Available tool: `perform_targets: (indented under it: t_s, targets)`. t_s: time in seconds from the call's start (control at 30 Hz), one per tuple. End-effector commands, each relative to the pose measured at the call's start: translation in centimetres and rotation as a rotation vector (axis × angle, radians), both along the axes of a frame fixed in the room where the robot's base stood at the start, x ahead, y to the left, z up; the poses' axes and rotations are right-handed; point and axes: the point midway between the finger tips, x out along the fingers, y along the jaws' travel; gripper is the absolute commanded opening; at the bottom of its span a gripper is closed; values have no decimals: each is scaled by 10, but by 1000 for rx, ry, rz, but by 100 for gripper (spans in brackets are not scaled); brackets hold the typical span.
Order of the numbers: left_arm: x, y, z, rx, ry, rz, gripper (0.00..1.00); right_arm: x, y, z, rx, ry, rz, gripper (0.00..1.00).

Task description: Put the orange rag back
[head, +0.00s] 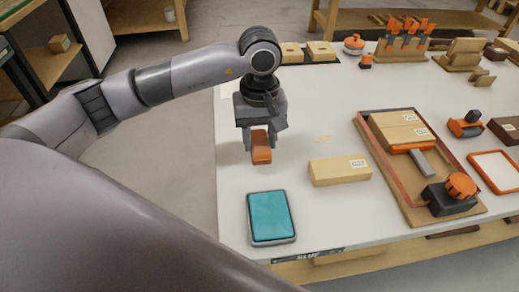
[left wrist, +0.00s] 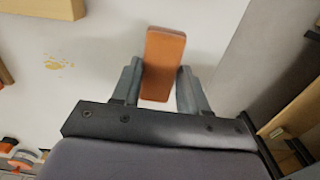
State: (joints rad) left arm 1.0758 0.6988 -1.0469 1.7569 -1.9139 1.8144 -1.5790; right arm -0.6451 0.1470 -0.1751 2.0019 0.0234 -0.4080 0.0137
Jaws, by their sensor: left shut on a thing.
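The orange rag (head: 261,148) is a small folded orange-brown block. My left gripper (head: 260,140) is shut on it near the left edge of the white bench top. The rag also shows in the left wrist view (left wrist: 163,62), between the two grey fingers of the left gripper (left wrist: 161,90). I cannot tell from these frames whether the rag touches the bench or hangs just above it. My right gripper is not in view.
A cardboard box (head: 340,171) is right of the rag. A wooden tray (head: 437,211) with a box and a clamp tool stands further right. A yellowish stain (left wrist: 58,65) marks the bench.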

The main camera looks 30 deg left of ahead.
Motion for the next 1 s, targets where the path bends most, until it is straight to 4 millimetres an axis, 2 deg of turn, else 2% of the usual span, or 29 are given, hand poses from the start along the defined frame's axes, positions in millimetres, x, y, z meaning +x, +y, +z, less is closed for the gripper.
perform_targets:
  t_s: [0.3,0.67,0.7,0.77,1.0]
  targets:
    - [-1,0,-41,1,4,0,19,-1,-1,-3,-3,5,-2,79]
    - [0,0,-46,0,1,-1,19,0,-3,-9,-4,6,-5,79]
    - [0,0,-45,0,1,-1,50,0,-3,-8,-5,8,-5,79]
    - [0,0,-44,0,1,-1,69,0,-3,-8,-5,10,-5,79]
    - [0,0,-44,0,1,0,69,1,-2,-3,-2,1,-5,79]
